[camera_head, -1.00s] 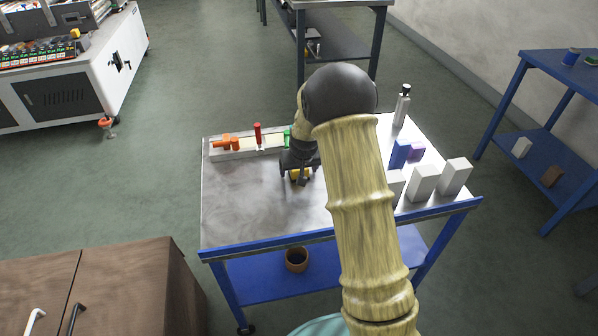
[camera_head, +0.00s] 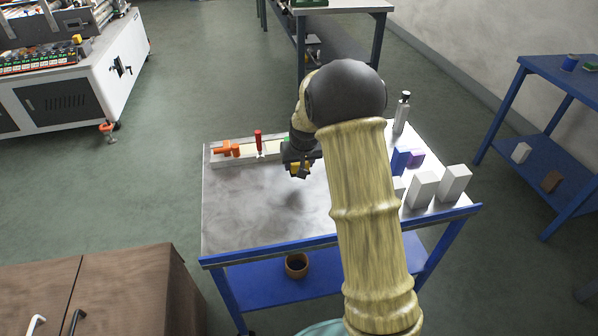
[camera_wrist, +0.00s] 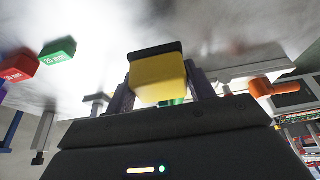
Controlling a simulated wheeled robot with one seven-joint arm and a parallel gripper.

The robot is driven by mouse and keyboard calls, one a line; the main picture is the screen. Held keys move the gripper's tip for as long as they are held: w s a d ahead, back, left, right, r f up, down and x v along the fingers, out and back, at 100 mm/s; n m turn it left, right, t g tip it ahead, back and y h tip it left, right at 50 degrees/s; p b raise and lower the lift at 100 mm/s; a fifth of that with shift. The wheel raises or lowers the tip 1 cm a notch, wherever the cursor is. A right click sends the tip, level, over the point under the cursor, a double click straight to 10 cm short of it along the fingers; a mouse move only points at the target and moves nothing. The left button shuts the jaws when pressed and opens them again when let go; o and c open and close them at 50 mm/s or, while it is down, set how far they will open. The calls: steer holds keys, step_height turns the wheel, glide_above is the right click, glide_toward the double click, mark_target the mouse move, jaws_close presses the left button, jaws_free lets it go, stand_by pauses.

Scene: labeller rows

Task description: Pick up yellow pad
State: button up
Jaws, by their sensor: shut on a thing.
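The yellow pad (camera_wrist: 158,78) is a yellow block with a dark layer along one face. It sits between the fingers of my gripper (camera_wrist: 158,92) in the wrist view, and they are shut on it. In the head view my gripper (camera_head: 299,168) holds the yellow pad (camera_head: 298,167) above the steel table top (camera_head: 250,210), with a shadow on the surface below. My arm hides part of the pad and part of the table there.
A pale rack (camera_head: 240,157) with an orange piece (camera_head: 228,149) and a red piece (camera_head: 258,140) stands at the table's back left. The table's front left is clear.

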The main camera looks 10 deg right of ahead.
step_height(320, 180, up, 5)
steer(key=shift+f, duration=0.1)
steer(key=shift+p, duration=0.55)
steer(key=shift+s+r+p, duration=0.2)
steer(key=shift+r+p, duration=0.3)
steer(key=shift+p, duration=0.75)
steer(key=p, duration=0.3)
steer(key=shift+s+d+r+p, duration=0.1)
steer(key=shift+s+r+p, duration=0.3)
steer(key=s+r+p, duration=0.9)
steer(key=s+p, duration=0.5)
steer(key=p, duration=1.5)
steer(key=shift+r, duration=0.4)
